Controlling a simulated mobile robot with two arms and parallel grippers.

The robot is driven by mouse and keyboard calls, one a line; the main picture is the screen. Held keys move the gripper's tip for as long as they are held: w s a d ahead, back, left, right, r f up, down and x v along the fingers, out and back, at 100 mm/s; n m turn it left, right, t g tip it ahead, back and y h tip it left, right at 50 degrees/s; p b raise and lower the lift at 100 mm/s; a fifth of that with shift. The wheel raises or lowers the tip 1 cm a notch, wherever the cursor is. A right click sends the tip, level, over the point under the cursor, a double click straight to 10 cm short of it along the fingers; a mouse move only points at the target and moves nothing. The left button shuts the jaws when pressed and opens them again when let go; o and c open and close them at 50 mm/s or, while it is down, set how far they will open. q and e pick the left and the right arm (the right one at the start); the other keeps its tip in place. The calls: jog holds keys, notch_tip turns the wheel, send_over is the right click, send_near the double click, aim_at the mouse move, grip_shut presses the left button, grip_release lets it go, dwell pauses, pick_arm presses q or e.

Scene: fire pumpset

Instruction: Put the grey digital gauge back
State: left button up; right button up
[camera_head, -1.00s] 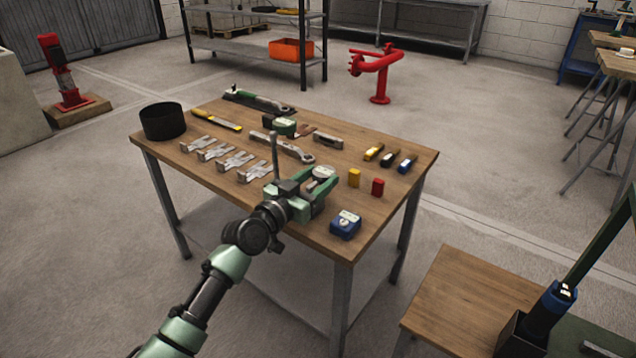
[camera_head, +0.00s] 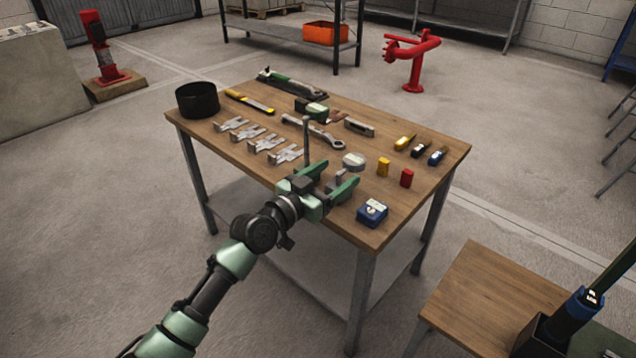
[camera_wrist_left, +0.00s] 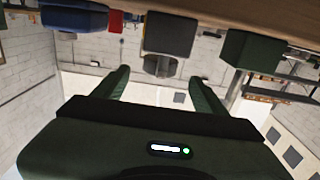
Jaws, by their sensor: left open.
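The grey digital gauge (camera_head: 353,160) stands on the wooden table (camera_head: 240,150), with its pale round face showing. It stands just beyond the fingers of my left gripper (camera_head: 331,178). That gripper is open and empty, low over the table's front edge. In the left wrist view, which is upside down, a dark grey block with a rounded part (camera_wrist_left: 170,35) shows ahead between the two green fingers (camera_wrist_left: 161,88), apart from them; it appears to be the gauge. My right gripper is not in view.
A blue box (camera_head: 372,212) sits right of the gripper, near the table edge. Yellow (camera_head: 383,167) and red (camera_head: 407,178) blocks stand beside the gauge. Grey brackets (camera_head: 270,142), a wrench (camera_head: 315,134) and a black cup (camera_head: 197,100) lie farther left. A lower bench (camera_head: 485,295) stands front right.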

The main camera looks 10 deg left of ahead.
pick_arm(q)
jog(key=v, duration=0.7)
jog(key=s+f+g+y, duration=0.4)
jog(key=s+f+g, duration=0.1)
jog(key=s+f, duration=1)
jog(key=s+a+f+n+g+y, duration=0.2)
jog(key=s+a, duration=0.4)
jog(key=s, duration=0.4)
jog(key=s+a+f+n+g+y, duration=0.3)
jog(key=s+a, duration=0.4)
jog(key=s, duration=0.3)
jog(key=shift+s+g+y+p, duration=0.4)
jog(key=shift+g+y, duration=0.1)
jog(key=shift+y, duration=0.2)
jog(key=shift+a+f, duration=0.15)
jog(key=shift+f, duration=0.05)
